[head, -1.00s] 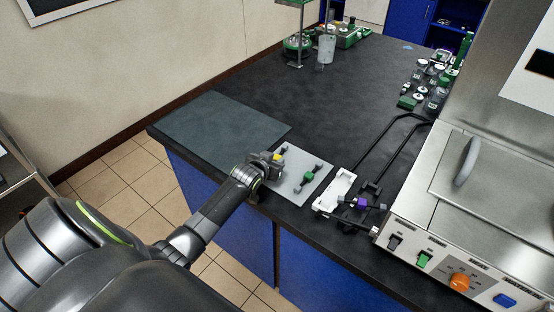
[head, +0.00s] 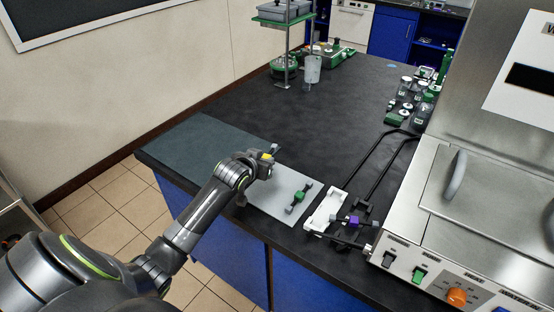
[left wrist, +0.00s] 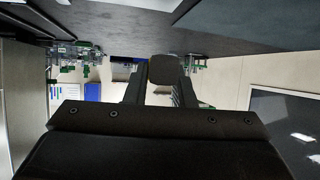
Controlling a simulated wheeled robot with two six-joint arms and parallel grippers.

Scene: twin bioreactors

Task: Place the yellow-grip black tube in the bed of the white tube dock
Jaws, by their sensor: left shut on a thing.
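My left gripper (head: 268,158) is shut on the yellow-grip black tube (head: 269,154) and holds it at the back left of the light grey mat. Only its yellow part and a bit of dark end show past the gripper in the head view. In the left wrist view a dark block (left wrist: 163,68), seemingly the tube's end, sits between the fingers. The white tube dock (head: 325,208) lies right of the mat, apart from the gripper, and its bed looks empty. My right gripper is not in view.
A green-grip tube (head: 300,196) lies on the light grey mat (head: 270,203). A purple-grip tube (head: 353,221) is right of the white dock. Black rails (head: 376,165) and a steel machine (head: 440,215) stand farther right. The dark bench top behind is largely clear.

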